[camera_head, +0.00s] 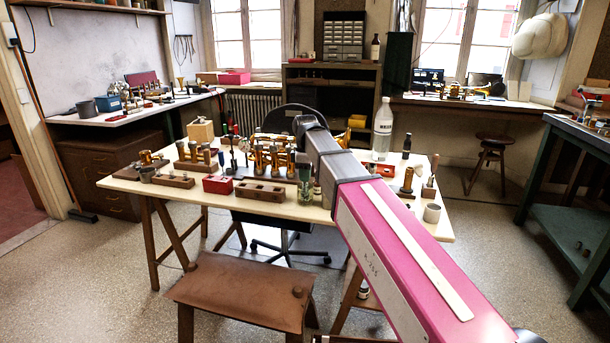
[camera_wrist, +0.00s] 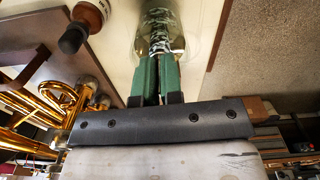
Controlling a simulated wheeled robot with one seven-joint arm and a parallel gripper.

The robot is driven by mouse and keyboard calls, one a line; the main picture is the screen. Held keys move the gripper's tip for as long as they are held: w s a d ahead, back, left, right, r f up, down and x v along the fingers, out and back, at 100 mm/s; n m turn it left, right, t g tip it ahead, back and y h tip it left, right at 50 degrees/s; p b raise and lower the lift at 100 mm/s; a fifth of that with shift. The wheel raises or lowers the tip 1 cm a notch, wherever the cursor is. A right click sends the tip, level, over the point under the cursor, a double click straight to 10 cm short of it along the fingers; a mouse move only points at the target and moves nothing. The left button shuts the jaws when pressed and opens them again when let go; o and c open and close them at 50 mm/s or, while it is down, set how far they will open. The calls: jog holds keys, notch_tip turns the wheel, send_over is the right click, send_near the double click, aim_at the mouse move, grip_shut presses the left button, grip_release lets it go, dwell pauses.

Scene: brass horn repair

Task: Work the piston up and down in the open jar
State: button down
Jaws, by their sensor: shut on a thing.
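The open glass jar (camera_head: 305,194) stands near the front edge of the worktable, left of my arm. In the wrist view the clear jar (camera_wrist: 178,42) is straight ahead of my fingers. The piston (camera_wrist: 160,38), a ridged, silvery metal piece, shows through the jar's mouth. My gripper (camera_wrist: 158,58) has two green fingers, shut on the piston's near end and pointing into the jar. In the head view my gripper (camera_head: 306,176) is above the jar and partly hard to make out. The piston's far end and its depth in the jar are unclear.
Brass valve parts (camera_head: 270,158) stand behind the jar; brass tubing (camera_wrist: 45,105) lies left in the wrist view. A wooden block with holes (camera_head: 259,193) and red box (camera_head: 217,185) are left. A leather stool (camera_head: 235,290) stands in front.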

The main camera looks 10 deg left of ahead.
jog(key=shift+r, duration=1.6)
jog(key=shift+f, duration=0.15)
jog(key=shift+f, duration=1.6)
jog(key=shift+r, duration=1.75)
jog(key=shift+f, duration=1.7)
jog(key=shift+r, duration=0.15)
jog(key=shift+r, duration=1.55)
jog(key=shift+f, duration=0.15)
